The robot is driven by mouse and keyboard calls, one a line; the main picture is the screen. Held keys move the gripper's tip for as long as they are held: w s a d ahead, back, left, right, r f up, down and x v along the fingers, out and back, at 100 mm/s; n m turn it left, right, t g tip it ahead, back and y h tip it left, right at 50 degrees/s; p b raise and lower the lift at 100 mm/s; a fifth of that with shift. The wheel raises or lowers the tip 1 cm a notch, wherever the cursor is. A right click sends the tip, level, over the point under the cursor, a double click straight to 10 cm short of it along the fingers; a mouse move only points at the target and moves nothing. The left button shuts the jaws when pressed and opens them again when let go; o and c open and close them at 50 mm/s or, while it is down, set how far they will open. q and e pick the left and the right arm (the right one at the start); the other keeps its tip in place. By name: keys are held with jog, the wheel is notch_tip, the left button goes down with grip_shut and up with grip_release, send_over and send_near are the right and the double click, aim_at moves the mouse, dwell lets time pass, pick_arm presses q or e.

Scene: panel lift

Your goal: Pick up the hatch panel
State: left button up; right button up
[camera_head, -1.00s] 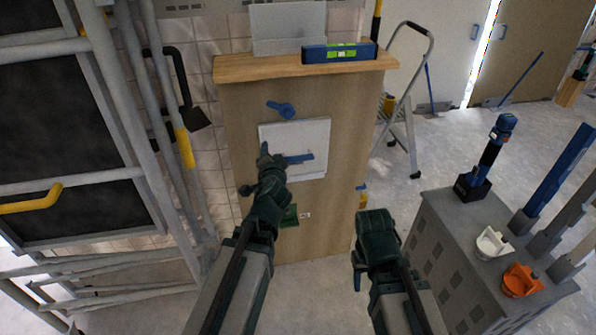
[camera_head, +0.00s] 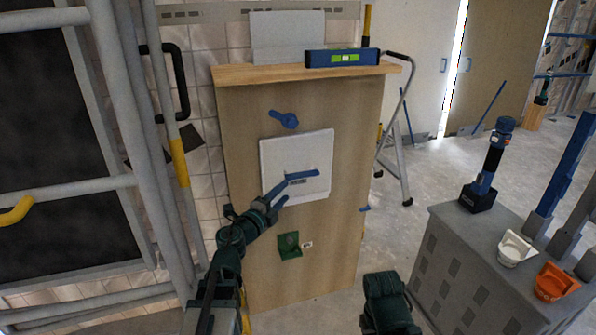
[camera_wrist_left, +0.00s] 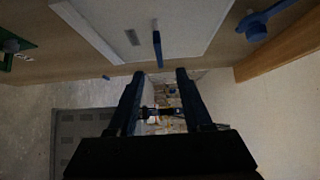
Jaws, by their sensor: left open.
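The hatch panel (camera_head: 310,150) is a pale square plate on the upright wooden front. A blue bar handle (camera_head: 304,175) runs across it. The panel (camera_wrist_left: 185,18) and handle (camera_wrist_left: 157,50) also show at the top of the left wrist view. My left gripper (camera_head: 287,190) is open at the panel's lower left, its fingertips close to the handle. In the left wrist view the open fingers (camera_wrist_left: 160,72) have the handle just beyond their tips, with nothing between them. My right arm end (camera_head: 386,300) is low in the head view; its fingers are hidden.
A blue knob (camera_head: 284,120) sits above the panel and a green fitting (camera_head: 289,246) below it. A blue level (camera_head: 342,57) lies on the wooden top (camera_head: 240,73). A grey cabinet (camera_head: 440,255) stands at the right, metal rails (camera_head: 150,150) at the left.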

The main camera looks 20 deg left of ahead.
aim_at(298, 178)
pick_arm(q)
jog(key=x, duration=0.8)
jog(key=shift+a+x, duration=0.2)
jog(key=shift+x, duration=2.35)
jog(key=shift+f, duration=0.15)
jog(key=shift+c, duration=0.2)
grip_shut()
